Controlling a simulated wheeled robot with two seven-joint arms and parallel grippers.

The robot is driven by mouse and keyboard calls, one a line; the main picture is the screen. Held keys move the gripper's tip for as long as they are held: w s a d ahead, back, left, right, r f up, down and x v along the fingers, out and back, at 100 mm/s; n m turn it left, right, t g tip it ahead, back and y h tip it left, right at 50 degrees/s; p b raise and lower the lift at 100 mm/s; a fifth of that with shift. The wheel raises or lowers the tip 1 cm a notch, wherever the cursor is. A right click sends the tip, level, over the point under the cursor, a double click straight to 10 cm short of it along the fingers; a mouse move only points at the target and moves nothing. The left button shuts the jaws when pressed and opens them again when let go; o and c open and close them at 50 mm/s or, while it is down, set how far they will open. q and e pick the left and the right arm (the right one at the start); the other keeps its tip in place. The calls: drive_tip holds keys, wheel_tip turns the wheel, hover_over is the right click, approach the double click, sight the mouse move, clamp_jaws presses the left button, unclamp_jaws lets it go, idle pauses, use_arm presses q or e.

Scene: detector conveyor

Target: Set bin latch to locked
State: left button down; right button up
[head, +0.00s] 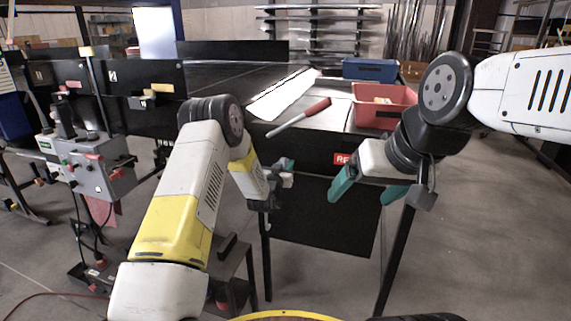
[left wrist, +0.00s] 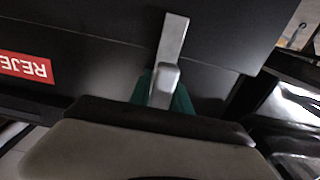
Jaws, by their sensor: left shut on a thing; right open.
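The bin latch shows in the left wrist view as a grey metal bar (left wrist: 174,38) with a rounded block at its lower end, on a dark panel. My left gripper (left wrist: 162,95) is shut on the latch, with a green fingertip on each side of it. In the head view my left gripper (head: 286,174) is at the dark front of the table, left of the red label, and hides the latch there. My right gripper (head: 366,190) is open and empty, in front of the table to the right of the label.
The red label (head: 342,159) is on the table front; it reads "REJE" in the left wrist view (left wrist: 26,66). A red-handled rod (head: 300,118), a red tray (head: 368,115) and a blue bin (head: 370,69) are on top. A grey control box (head: 100,178) stands at left.

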use_arm(q)
drive_tip(key=shift+f, duration=0.15)
idle(0.3)
drive_tip(key=c, duration=1.3)
unclamp_jaws()
drive_tip(key=shift+s, duration=0.1)
drive_tip(key=v, duration=0.7)
drive_tip(key=shift+s+a, duration=0.15)
drive_tip(key=shift+s, duration=0.15)
